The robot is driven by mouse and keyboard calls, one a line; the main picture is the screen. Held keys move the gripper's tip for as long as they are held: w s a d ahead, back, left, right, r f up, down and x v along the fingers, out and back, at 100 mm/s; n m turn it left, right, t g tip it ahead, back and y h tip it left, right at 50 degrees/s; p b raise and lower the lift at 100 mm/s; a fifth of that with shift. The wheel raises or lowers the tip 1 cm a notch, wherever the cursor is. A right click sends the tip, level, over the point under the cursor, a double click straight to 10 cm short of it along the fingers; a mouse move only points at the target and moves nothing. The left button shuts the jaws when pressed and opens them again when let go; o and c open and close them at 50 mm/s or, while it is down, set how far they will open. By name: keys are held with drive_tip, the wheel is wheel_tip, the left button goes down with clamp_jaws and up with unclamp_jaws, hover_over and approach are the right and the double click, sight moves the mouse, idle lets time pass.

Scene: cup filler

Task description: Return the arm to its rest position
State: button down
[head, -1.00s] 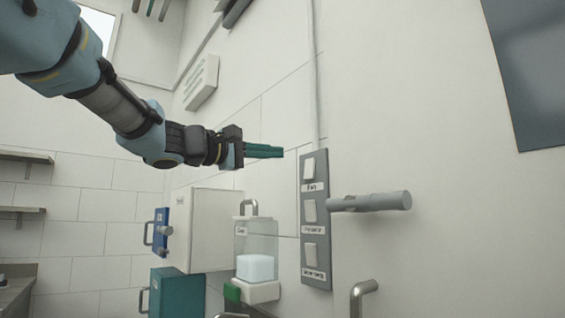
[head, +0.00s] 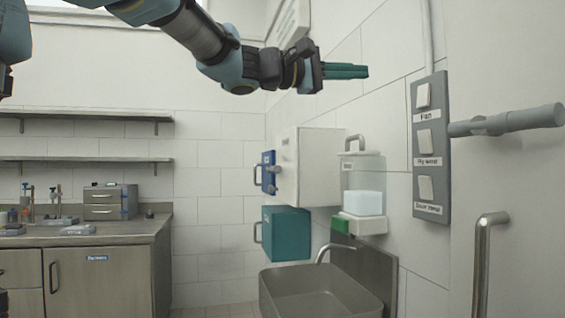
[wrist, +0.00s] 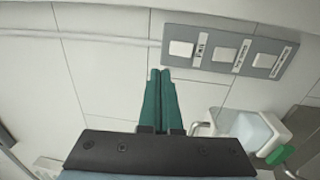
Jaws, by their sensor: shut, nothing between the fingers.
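My gripper (head: 346,71) is at the upper middle of the head view, at the end of my blue and grey arm. Its green fingers are pressed together with nothing between them and point right toward the wall. In the wrist view the shut fingers (wrist: 161,85) point at the tiled wall, below and left of the grey switch panel (wrist: 225,49). The fingers appear apart from the panel. The arm reaches out from the upper left of the head view.
The switch panel (head: 431,150) has three white switches. A grey lever (head: 515,121) juts out beside it. A clear dispenser (head: 363,185), white box (head: 312,168), teal box (head: 285,233) and sink (head: 318,294) stand below. A counter (head: 110,240) is at left.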

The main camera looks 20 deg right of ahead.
drive_tip(key=w+a+f+n+t+y+p, duration=0.1)
drive_tip(key=w+a+f+y, duration=0.25)
drive_tip(key=f, duration=0.55)
drive_tip(key=w+a+f+n+t+y+p, duration=0.1)
drive_tip(key=w+a+f+t+y, duration=0.3)
drive_tip(key=f, duration=0.6)
drive_tip(key=w+a+f+g+y+p, duration=0.1)
drive_tip(key=w+a+f+y, duration=0.15)
drive_tip(key=a+f, duration=0.45)
drive_tip(key=s+a+f+m+y+p, duration=0.1)
drive_tip(key=s+a+f+y, duration=0.2)
drive_tip(key=a+f, duration=0.8)
drive_tip(key=s+a+f+m+g+y+p, duration=0.1)
drive_tip(key=s+a+f+y, duration=0.3)
drive_tip(key=a+f, duration=0.8)
drive_tip(key=shift+a+m+y+p, duration=0.3)
drive_tip(key=shift+a+y+p, duration=0.1)
drive_tip(key=shift+a+y, duration=0.5)
